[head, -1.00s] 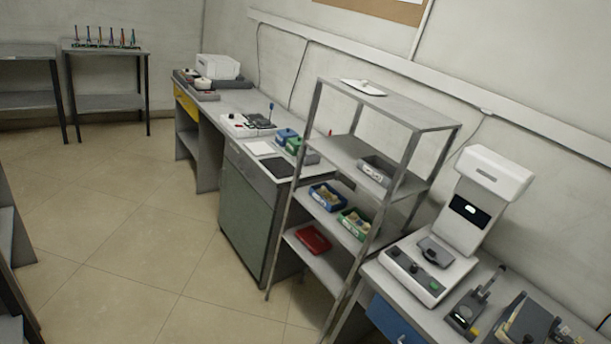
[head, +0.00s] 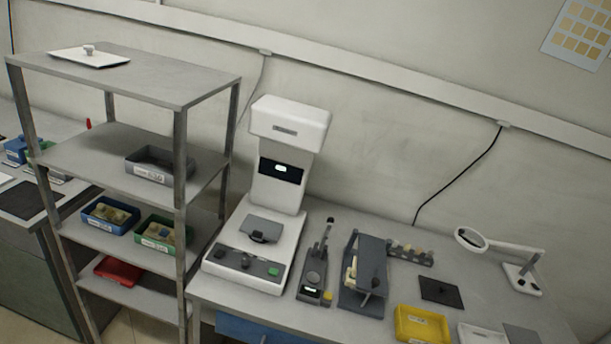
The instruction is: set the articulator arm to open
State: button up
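A dark grey hinged device (head: 372,262) stands on the bench to the right of the white machine; it looks like the articulator. Its upper plate is tilted over its base, and a cream-coloured piece shows at its left side. At this distance I cannot tell how far its arm is open. My gripper is not in this view.
A white machine (head: 285,122) with a dark display stands left of the device. A small grey instrument (head: 314,274) with an upright lever is between them. A yellow tray (head: 422,326), a black pad (head: 440,291) and a magnifier lamp (head: 471,239) are to the right. A metal shelf rack (head: 180,86) fills the left.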

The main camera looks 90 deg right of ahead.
aim_at(370, 267)
jog(key=z, duration=0.9)
jog(key=i, duration=0.1)
jog(key=z, duration=1.55)
jog(key=k, duration=0.75)
jog(key=z, duration=0.25)
jog(key=i, duration=0.75)
jog(key=u, duration=0.1)
